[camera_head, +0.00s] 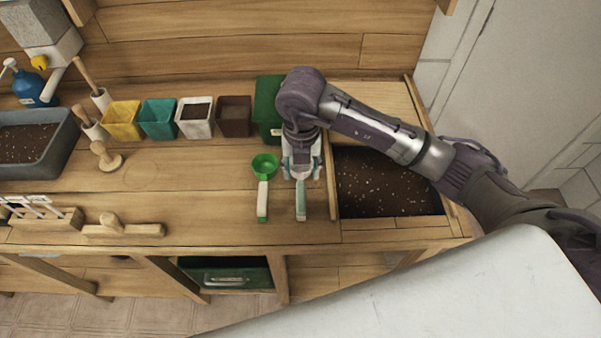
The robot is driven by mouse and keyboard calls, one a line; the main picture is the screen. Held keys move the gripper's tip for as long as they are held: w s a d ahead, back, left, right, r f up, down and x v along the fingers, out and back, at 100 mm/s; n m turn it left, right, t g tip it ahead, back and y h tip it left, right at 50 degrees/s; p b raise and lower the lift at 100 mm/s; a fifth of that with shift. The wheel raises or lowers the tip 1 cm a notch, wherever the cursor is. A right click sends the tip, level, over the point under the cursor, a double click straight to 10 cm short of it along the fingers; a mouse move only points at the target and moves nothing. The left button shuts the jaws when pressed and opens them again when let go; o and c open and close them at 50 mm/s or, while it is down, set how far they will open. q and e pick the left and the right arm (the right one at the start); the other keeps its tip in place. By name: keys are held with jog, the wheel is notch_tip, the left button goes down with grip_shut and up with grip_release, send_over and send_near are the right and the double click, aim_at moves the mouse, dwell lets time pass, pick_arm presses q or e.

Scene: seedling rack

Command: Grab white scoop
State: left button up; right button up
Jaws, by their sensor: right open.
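A scoop that looks white (301,201) lies on the wooden bench, its pale handle with a greenish side pointing to the front edge. Its bowl end is mostly hidden under my right gripper (300,174). The right gripper is open and points down over that end; I cannot tell whether the fingers touch it. A green scoop (264,164) with a pale and green handle lies just left of it. My left gripper is not in view.
A soil bin (385,182) is sunk into the bench at the right, behind a wooden rim. Yellow (122,120), teal (158,119), white (195,118) and brown (233,116) pots and a green box (267,108) stand behind.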

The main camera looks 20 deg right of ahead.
aim_at(301, 184)
notch_tip(301, 184, down, 3)
jog(key=shift+f+p, duration=0.1)
jog(key=shift+p, duration=0.45)
notch_tip(301, 184, down, 4)
jog(key=shift+r+p, duration=0.25)
jog(key=shift+p, duration=0.25)
jog(key=shift+f, duration=0.2)
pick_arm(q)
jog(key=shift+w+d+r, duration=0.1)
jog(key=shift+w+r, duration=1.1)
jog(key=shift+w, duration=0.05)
pick_arm(e)
grip_shut()
